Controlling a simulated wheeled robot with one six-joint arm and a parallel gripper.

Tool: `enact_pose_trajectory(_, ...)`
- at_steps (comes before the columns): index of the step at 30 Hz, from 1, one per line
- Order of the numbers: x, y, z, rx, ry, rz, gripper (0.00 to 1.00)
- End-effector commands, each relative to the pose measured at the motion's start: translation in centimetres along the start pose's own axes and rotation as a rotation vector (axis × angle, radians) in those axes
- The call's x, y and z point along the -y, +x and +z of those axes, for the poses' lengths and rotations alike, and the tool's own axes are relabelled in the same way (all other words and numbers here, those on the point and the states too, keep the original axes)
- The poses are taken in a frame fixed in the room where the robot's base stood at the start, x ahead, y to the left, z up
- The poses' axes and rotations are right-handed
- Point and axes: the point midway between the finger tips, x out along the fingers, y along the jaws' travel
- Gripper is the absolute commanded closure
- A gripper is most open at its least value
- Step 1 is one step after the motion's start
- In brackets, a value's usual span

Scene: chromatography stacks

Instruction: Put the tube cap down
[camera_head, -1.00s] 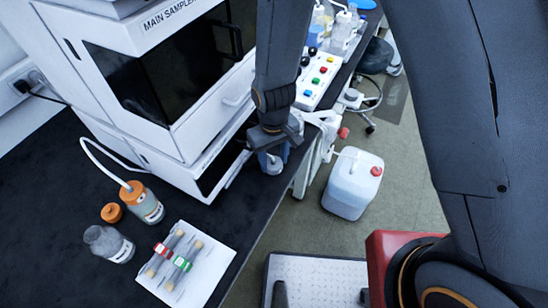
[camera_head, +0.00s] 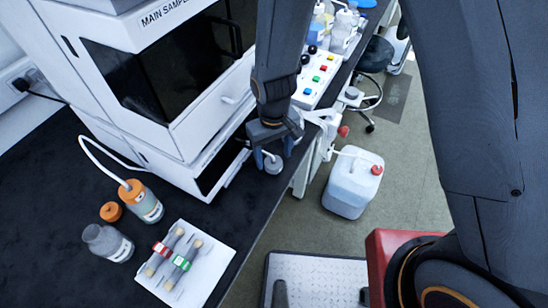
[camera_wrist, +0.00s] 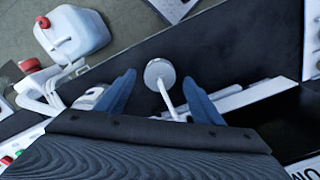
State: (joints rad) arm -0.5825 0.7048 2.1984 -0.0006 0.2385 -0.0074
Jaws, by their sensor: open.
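The likely tube cap is a small pale round disc (camera_wrist: 160,71) with a thin white stem in the wrist view. It also shows as a pale round piece (camera_head: 273,164) near the bench edge in the head view. My gripper (camera_head: 273,154) is over the front edge of the dark bench, beside the white machine. In the wrist view its two blue fingers (camera_wrist: 160,88) stand apart on either side of the disc, with gaps visible. I cannot tell whether the disc rests fully on the bench.
The white main sampler (camera_head: 150,85) stands close on the left of my gripper. A tubed bottle (camera_head: 143,202), an orange cap (camera_head: 110,211), a grey bottle (camera_head: 107,242) and a white tray (camera_head: 208,270) are on the dark bench. A white canister (camera_head: 352,185) stands on the floor.

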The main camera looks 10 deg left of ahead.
Motion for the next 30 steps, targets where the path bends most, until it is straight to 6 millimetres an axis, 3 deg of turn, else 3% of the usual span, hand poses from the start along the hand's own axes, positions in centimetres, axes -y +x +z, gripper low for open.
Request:
enact_pose_trajectory(12, 0.0, -5.1, -0.1, -0.002, 0.0, 0.0, 0.39)
enact_pose_trajectory(22, -0.2, -6.0, 0.1, -0.002, 0.006, 0.0, 0.39)
enact_pose_trajectory(26, -2.6, -7.5, 0.8, -0.016, 0.062, 0.0, 0.39)
enact_pose_trajectory(30, -8.4, -11.1, 3.6, -0.049, 0.209, 0.005, 0.39)
